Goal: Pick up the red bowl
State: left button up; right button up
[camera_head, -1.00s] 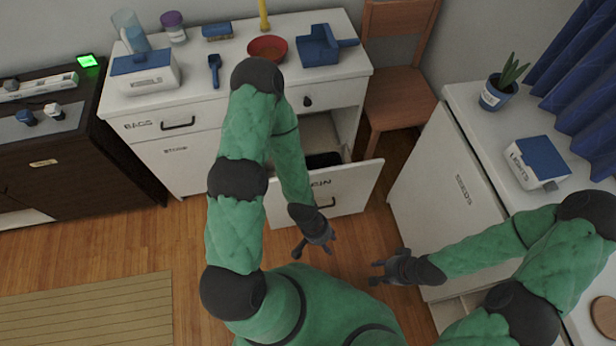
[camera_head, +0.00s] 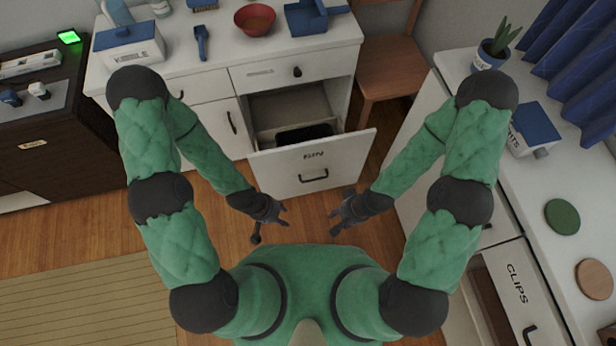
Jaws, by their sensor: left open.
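The red bowl (camera_head: 255,19) sits upright on the white cabinet top (camera_head: 330,38) at the upper middle of the head view, its inside showing brownish. My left gripper (camera_head: 270,222) is open and empty, low in front of the cabinet and well apart from the bowl. My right gripper (camera_head: 336,218) is beside it to the right, also low and far from the bowl. Its fingers look spread, with nothing between them.
A blue dustpan-like tray (camera_head: 305,18) stands right of the bowl and a blue brush (camera_head: 201,42) lies to its left. The open bin drawer (camera_head: 312,165) juts out between the cabinet and my grippers. A wooden chair (camera_head: 391,60) stands right of the cabinet.

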aim_at(255, 21)
jog(key=i+j+z, duration=0.1)
jog(key=j+z, duration=0.25)
jog(key=j, duration=0.25)
jog(key=j+z, duration=0.35)
jog(key=j, duration=0.25)
jog(key=j+z, duration=0.3)
jog(key=j, duration=0.3)
